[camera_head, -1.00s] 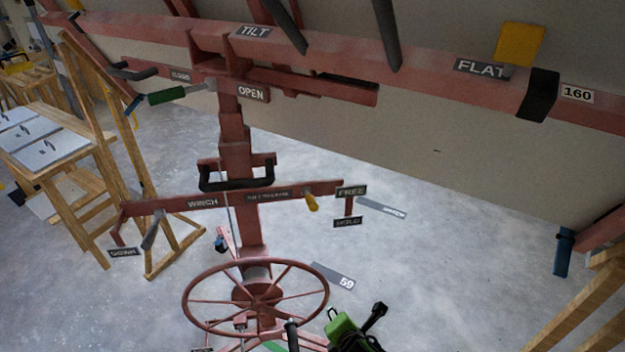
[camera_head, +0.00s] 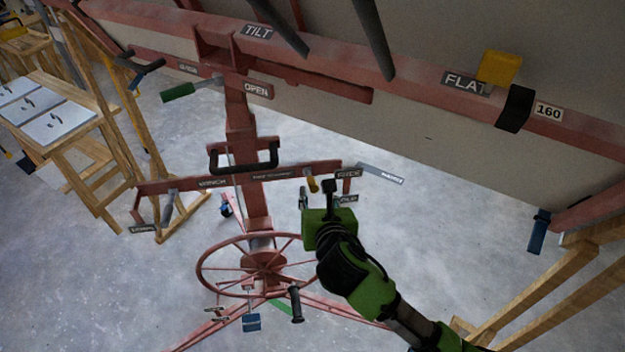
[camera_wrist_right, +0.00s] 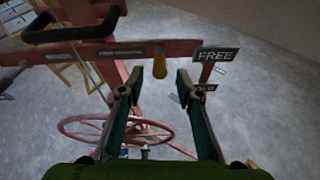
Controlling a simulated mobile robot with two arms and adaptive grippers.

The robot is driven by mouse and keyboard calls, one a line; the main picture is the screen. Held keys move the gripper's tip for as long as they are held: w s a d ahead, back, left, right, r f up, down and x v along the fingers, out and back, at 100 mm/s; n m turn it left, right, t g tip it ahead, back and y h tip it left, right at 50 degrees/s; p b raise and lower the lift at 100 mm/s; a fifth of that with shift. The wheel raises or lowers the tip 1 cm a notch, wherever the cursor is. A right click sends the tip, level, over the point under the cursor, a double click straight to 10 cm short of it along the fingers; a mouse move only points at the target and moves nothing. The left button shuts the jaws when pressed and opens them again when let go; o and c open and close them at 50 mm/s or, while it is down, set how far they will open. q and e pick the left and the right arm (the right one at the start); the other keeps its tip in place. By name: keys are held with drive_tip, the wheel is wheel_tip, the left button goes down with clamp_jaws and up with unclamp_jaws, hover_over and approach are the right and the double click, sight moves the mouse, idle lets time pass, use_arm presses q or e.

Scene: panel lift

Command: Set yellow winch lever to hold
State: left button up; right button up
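The yellow winch lever (camera_head: 312,184) hangs from the right part of the red crossbar (camera_head: 215,180), close to the FREE sign (camera_head: 348,173). The HOLD sign (camera_head: 347,198) below it is partly covered by my right gripper. My right gripper (camera_head: 317,194) is just in front of the lever. In the right wrist view the lever (camera_wrist_right: 160,62) shows beyond and between the two spread fingers (camera_wrist_right: 162,92), not touching them. The gripper is open and empty. My left gripper is in neither view.
A red handwheel (camera_head: 262,266) with a black knob stands below the crossbar. A black U-shaped handle (camera_head: 243,158) sits above it. A wooden stand (camera_head: 85,150) is at the left, and wooden beams (camera_head: 540,290) are at the lower right.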

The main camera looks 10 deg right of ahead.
sight(313, 184)
drive_tip(key=p+x, duration=0.1)
drive_tip(key=x, duration=0.5)
drive_tip(key=shift+w+f, duration=0.15)
drive_tip(key=shift+w, duration=0.1)
clamp_jaws()
